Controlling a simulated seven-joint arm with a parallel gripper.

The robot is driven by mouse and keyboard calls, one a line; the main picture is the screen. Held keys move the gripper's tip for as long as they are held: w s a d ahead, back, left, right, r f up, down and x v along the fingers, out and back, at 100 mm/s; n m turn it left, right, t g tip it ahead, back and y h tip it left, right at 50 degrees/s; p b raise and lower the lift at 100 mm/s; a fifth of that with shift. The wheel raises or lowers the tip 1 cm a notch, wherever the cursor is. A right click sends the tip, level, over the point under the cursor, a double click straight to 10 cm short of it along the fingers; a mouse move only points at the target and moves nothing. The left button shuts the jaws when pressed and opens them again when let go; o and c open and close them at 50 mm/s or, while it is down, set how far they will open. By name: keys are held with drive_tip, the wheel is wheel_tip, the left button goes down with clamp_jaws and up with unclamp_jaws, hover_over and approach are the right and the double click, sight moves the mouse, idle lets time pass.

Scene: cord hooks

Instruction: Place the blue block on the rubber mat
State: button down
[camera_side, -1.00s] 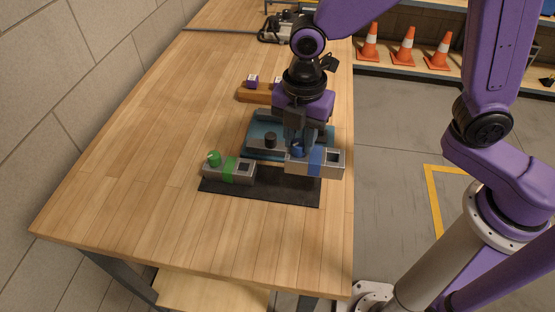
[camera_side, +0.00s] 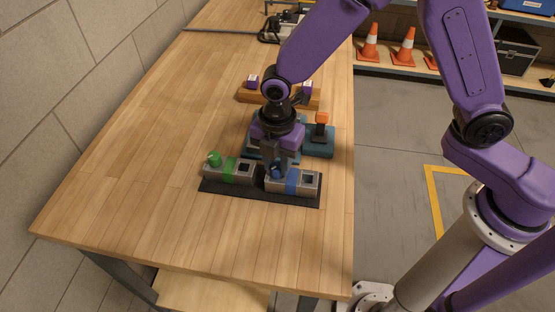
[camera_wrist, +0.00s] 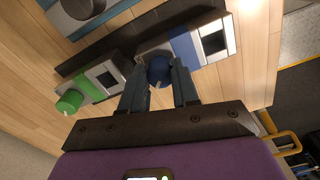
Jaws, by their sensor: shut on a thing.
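The blue block (camera_side: 292,181) is a grey block with a blue band, a dark square recess and a blue knob. My gripper (camera_side: 275,172) points down and is shut on the blue knob; the wrist view shows the knob (camera_wrist: 160,70) between the fingers. The block is over the right part of the black rubber mat (camera_side: 240,192), low and level. I cannot tell whether it touches the mat. A green-banded grey block (camera_side: 230,170) with a green knob is on the mat to the left; it also shows in the wrist view (camera_wrist: 100,80).
Behind the mat is a teal fixture (camera_side: 320,145) with an orange-topped dark post, partly hidden by my arm. Farther back is a wooden rack (camera_side: 247,96) with purple-and-white cubes. The wooden table (camera_side: 140,180) is clear to the left and in front.

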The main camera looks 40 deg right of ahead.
drive_tip(key=c, duration=0.8)
unclamp_jaws()
drive_tip(key=shift+f, duration=0.1)
drive_tip(key=shift+c, duration=0.2)
wheel_tip(320, 180, up, 12)
drive_tip(key=shift+r, duration=0.2)
drive_tip(key=s+d+m, duration=1.1)
drive_tip(key=s+d, duration=1)
drive_tip(key=shift+r, duration=0.15)
drive_tip(key=shift+w, duration=0.1)
